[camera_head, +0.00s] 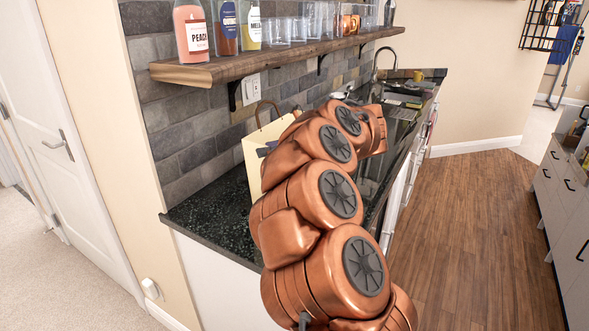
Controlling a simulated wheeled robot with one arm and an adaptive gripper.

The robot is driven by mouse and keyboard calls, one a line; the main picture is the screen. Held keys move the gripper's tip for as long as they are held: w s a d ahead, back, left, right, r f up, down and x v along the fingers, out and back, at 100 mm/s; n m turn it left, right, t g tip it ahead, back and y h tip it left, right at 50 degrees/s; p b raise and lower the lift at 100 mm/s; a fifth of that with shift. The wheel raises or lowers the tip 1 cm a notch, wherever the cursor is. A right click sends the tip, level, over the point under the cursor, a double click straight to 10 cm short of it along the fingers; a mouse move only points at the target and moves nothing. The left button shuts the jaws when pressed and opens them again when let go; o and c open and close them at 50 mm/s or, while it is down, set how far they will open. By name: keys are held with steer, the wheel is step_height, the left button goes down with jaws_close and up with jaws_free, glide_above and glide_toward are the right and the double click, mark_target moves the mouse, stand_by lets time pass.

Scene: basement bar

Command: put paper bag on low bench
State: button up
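A cream paper bag (252,165) with a looped handle stands upright on the dark speckled counter (212,215), near its front-left end. My copper-coloured arm crosses in front of the counter and hides the bag's right side. My gripper is not visible; the arm's far end is turned away over the counter. I cannot tell where the gripper is relative to the bag. I see no low bench that I can make out.
A wooden shelf (235,68) above the counter holds bottles and glasses. A sink with a dark faucet (377,62) lies farther back. A grey drawer unit (563,190) stands at the right. The wooden floor (470,230) between is clear. A white door (60,130) is at the left.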

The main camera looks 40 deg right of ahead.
jaws_close()
stand_by(0.6)
